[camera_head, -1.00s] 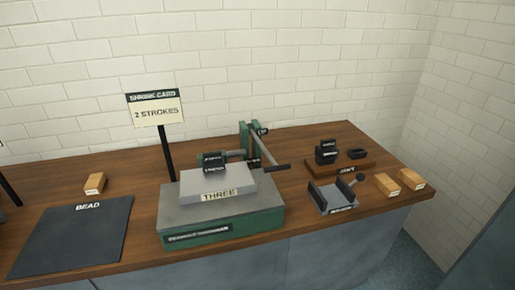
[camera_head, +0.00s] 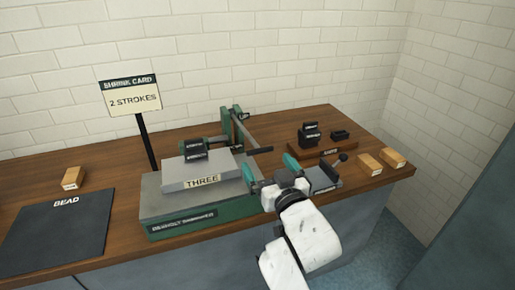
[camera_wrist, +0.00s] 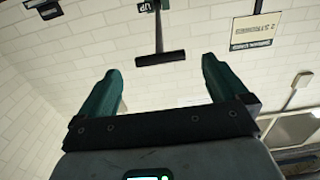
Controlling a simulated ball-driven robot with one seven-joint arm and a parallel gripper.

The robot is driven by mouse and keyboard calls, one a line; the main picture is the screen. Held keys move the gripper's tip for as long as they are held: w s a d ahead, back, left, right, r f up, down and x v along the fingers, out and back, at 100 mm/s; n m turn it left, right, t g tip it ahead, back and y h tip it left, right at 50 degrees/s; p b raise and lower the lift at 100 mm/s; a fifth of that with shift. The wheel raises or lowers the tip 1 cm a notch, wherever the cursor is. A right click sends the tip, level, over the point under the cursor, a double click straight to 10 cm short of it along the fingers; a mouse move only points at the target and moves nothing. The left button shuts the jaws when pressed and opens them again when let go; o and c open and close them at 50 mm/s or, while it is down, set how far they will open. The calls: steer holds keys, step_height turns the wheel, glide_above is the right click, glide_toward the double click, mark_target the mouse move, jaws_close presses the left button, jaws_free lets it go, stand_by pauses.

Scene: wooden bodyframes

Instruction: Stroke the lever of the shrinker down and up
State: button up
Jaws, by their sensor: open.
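The shrinker (camera_head: 175,215) is a grey and green machine on the wooden bench, with a green upright (camera_head: 228,128) at its back. Its lever (camera_head: 247,138) runs from the upright toward the front right and ends in a dark crosswise grip (camera_head: 259,151). An UP label (camera_head: 244,116) is beside the lever's top. My gripper (camera_head: 269,169) is open and empty, just in front of and below the grip in the head view. In the wrist view, the dark grip (camera_wrist: 160,58) lies beyond my open gripper (camera_wrist: 160,72), centred between the green fingers and not visibly touching them.
A grey block marked THREE (camera_head: 200,182) lies on the shrinker's base. A card reading 2 STROKES (camera_head: 133,102) stands on a post. A black BEAD mat (camera_head: 55,230) is at left. Wooden blocks (camera_head: 370,164) and a small black stand (camera_head: 310,135) are at right.

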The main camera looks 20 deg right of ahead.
mark_target(257, 145)
steer(key=w, duration=0.8)
steer(key=shift+w, duration=0.1)
steer(key=shift+c, duration=0.3)
steer(key=c, duration=1.3)
steer(key=shift+r, duration=0.1)
steer(key=shift+c, duration=0.3)
